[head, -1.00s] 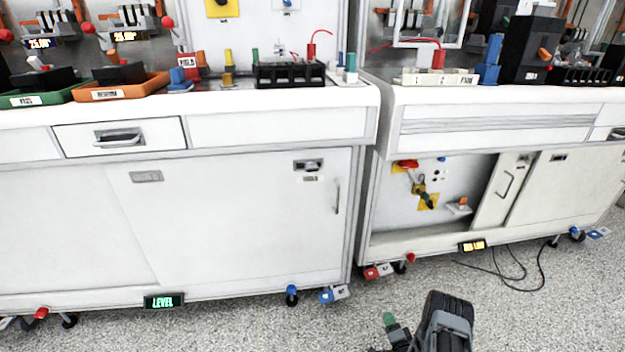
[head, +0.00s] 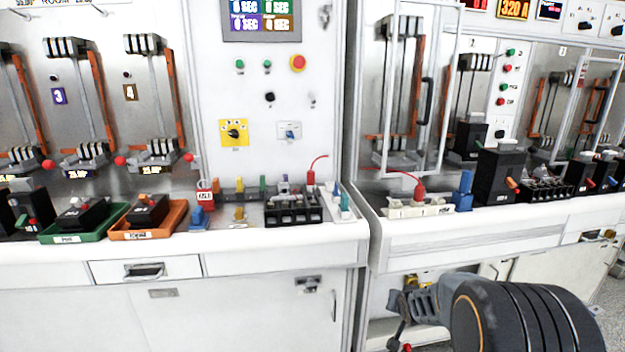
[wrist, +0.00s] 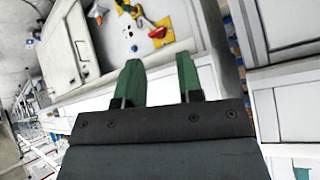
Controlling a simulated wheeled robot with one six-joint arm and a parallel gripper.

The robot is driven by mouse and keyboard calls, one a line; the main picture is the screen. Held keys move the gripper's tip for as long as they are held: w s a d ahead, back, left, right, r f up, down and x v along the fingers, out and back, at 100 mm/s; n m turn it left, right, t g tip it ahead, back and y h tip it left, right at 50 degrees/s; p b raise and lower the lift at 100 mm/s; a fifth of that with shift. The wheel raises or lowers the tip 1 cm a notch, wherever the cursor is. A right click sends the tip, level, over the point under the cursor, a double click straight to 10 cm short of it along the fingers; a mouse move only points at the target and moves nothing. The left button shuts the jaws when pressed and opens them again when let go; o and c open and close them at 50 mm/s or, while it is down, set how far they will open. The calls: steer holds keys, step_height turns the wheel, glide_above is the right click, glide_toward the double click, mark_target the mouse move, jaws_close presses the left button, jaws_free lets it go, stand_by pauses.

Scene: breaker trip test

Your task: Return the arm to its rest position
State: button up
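My gripper (wrist: 161,80) shows in the wrist view as two green fingers standing apart, with nothing between them. It is open and empty. Beyond the fingertips is an open cabinet compartment (wrist: 116,18) with a red and yellow fitting (wrist: 158,28) on its back panel. The fingers look apart from the cabinet. In the head view my dark, ribbed arm fills the lower right and hides much of that compartment; I cannot make out the fingers there.
Two white benches stand side by side. The left bench carries a green tray (head: 62,238), an orange tray (head: 150,235) and a black terminal block (head: 292,213). The right bench (head: 480,232) carries black breaker units (head: 500,172). Grey floor (head: 425,338) shows at the lower right.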

steer(key=s+a+r+n+g+p, duration=0.1)
steer(key=s+r+p, duration=0.3)
steer(key=s+r, duration=0.4)
steer(key=s+a+r+n+g+y+p, duration=0.1)
steer(key=s+a+r+p, duration=0.3)
steer(key=s+r, duration=0.4)
steer(key=s+a+r+n+g+p, duration=0.2)
steer(key=s+r+p, duration=0.3)
steer(key=s+r, duration=0.3)
steer(key=shift+s+a+r+g, duration=0.4)
steer(key=shift+a+r+g, duration=0.2)
steer(key=shift+a, duration=0.15)
